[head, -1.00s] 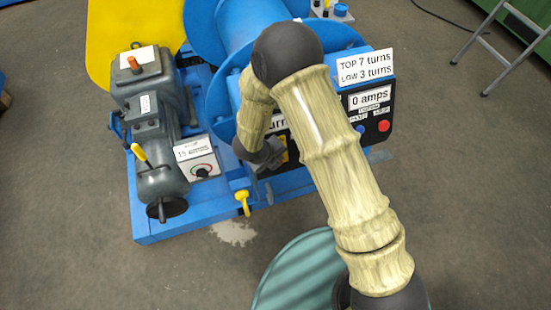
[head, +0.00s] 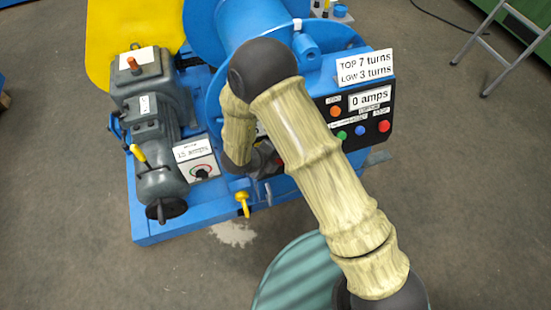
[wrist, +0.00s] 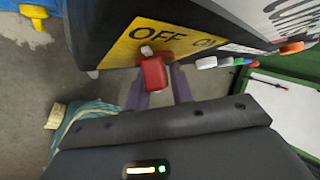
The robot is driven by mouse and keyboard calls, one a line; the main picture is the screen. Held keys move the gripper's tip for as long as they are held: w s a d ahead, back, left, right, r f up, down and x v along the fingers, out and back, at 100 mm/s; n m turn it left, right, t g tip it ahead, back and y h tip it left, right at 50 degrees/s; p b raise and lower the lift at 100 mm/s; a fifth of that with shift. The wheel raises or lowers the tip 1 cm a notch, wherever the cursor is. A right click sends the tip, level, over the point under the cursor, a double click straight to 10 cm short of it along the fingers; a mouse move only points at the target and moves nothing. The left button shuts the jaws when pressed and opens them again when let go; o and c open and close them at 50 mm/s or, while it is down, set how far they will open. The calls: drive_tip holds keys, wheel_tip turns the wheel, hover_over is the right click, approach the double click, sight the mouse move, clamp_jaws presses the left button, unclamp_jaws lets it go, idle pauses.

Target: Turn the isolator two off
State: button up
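The isolator's red handle (wrist: 153,73) sits on a yellow plate (wrist: 165,38) marked OFF and On in the wrist view. A small pale tip on the handle lies just under the word OFF. No isolator number is readable. My gripper (wrist: 160,85) is open, with one finger on each side of the red handle. A gap shows toward the right finger; whether the left finger touches is unclear. In the head view my gripper (head: 262,160) is at the front of the blue machine, mostly hidden by my arm, which also covers most of the isolator.
A black panel right of my arm has coloured buttons (head: 360,130) and a "0 amps" display (head: 370,98). A grey motor unit (head: 150,115) and a dial box (head: 197,160) stand left. A yellow-handled valve (head: 242,200) is below. A teal round object (head: 290,275) lies in front.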

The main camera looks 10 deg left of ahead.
drive_tip(key=shift+o, duration=1.1)
drive_tip(key=shift+r, duration=0.1)
drive_tip(key=p+v, duration=0.1)
drive_tip(key=v, duration=1.6)
drive_tip(key=shift+r, duration=0.1)
drive_tip(key=w+d+r+n+t+y+p, duration=0.1)
drive_tip(key=w+d+r+n+y+p, duration=0.2)
drive_tip(key=w+d+r+n, duration=0.3)
drive_tip(key=w+d+r+n+y+p, duration=0.3)
drive_tip(key=w+d+r+n, duration=0.1)
drive_tip(key=w+r+n, duration=0.4)
drive_tip(key=s+d+r+n+g+p, duration=0.1)
drive_tip(key=s+d+r+n, duration=0.1)
drive_tip(key=d, duration=0.5)
drive_tip(key=s+d+r+n+g+h+p, duration=0.1)
drive_tip(key=s+d+r+n+g+p, duration=0.1)
drive_tip(key=s+d+n, duration=0.3)
drive_tip(key=s+d+r+n+g+p, duration=0.2)
drive_tip(key=s+d, duration=0.3)
drive_tip(key=d, duration=0.5)
drive_tip(key=shift+s+r+n, duration=0.2)
drive_tip(key=shift+r+n, duration=0.05)
drive_tip(key=shift+n, duration=0.65)
